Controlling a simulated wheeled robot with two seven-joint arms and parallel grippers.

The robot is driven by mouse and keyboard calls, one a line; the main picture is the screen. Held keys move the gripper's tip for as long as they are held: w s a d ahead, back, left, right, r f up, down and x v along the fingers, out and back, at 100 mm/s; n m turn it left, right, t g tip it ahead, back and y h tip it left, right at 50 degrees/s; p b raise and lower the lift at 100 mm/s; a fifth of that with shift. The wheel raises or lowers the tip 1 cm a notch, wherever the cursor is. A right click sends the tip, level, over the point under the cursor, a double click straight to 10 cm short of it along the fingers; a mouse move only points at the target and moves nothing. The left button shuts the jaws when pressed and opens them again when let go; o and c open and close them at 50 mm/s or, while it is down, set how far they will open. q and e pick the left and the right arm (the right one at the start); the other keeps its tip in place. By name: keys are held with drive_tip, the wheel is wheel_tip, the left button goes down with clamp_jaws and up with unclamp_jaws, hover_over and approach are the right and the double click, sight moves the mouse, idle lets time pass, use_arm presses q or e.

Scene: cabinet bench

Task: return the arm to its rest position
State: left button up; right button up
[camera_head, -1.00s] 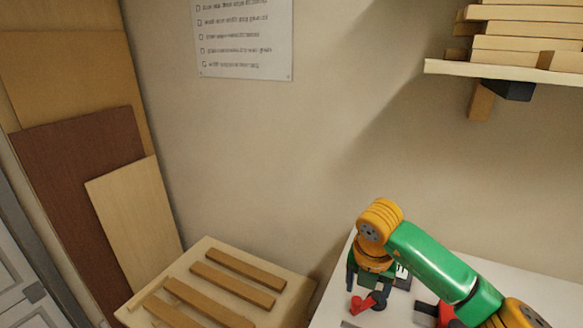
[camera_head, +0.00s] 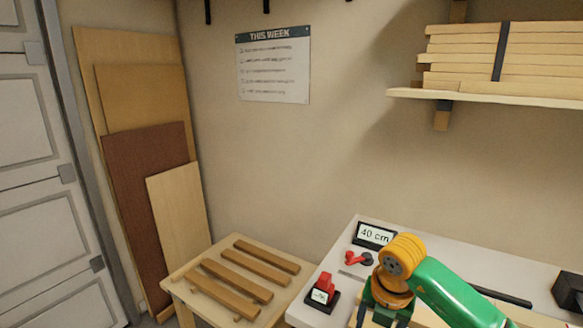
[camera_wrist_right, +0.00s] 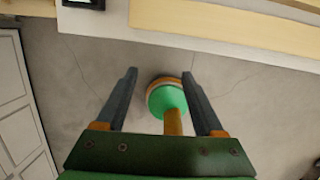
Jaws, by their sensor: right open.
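My right arm (camera_head: 445,291), green and orange, comes in from the right in the head view. Its gripper (camera_head: 380,317) points down at the near side of the white bench (camera_head: 343,249), in front of a red clamp-like part (camera_head: 358,258). In the right wrist view the gripper's two dark fingers (camera_wrist_right: 160,75) are spread apart with nothing held between them. Grey floor shows beyond them, with a bench edge at the top. My left gripper is out of view.
A red block on a black base (camera_head: 321,290) and a "40 cm" sign (camera_head: 374,235) stand on the bench. A low wooden table (camera_head: 182,286) with several slats stands to its left. A wall shelf (camera_head: 490,96) carries stacked boards. A black rod (camera_head: 500,297) lies at right.

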drive_tip(key=a+f+m+t+y, duration=0.2)
drive_tip(key=a+f+m+y, duration=0.25)
drive_tip(key=a+y, duration=0.4)
drive_tip(key=a+f+m+t+y, duration=0.25)
drive_tip(key=a+f+y, duration=0.25)
drive_tip(key=a+y, duration=0.3)
drive_tip(key=d+f+m+t+h, duration=0.5)
drive_tip(key=d+f+m+h, duration=0.35)
drive_tip(key=f+m, duration=0.45)
drive_tip(key=s+d+f+m+g+h, duration=0.4)
drive_tip(key=s+d+f, duration=0.3)
drive_tip(key=s+f, duration=0.55)
drive_tip(key=s+d+f+m+g+h, duration=0.1)
drive_tip(key=s+f+m+g, duration=0.1)
drive_tip(key=s, duration=1)
drive_tip(key=s+d+f+m+g+h, duration=0.1)
drive_tip(key=s+f+g, duration=0.3)
drive_tip(key=s, duration=0.7)
wheel_tip(320, 180, down, 2)
drive_tip(key=shift+s+d+f+m+g+h, duration=0.1)
drive_tip(key=shift+s+d+m+g+h, duration=0.3)
drive_tip(key=shift+d+h, duration=0.35)
drive_tip(key=shift+w+a, duration=0.1)
drive_tip(key=shift+a, duration=0.05)
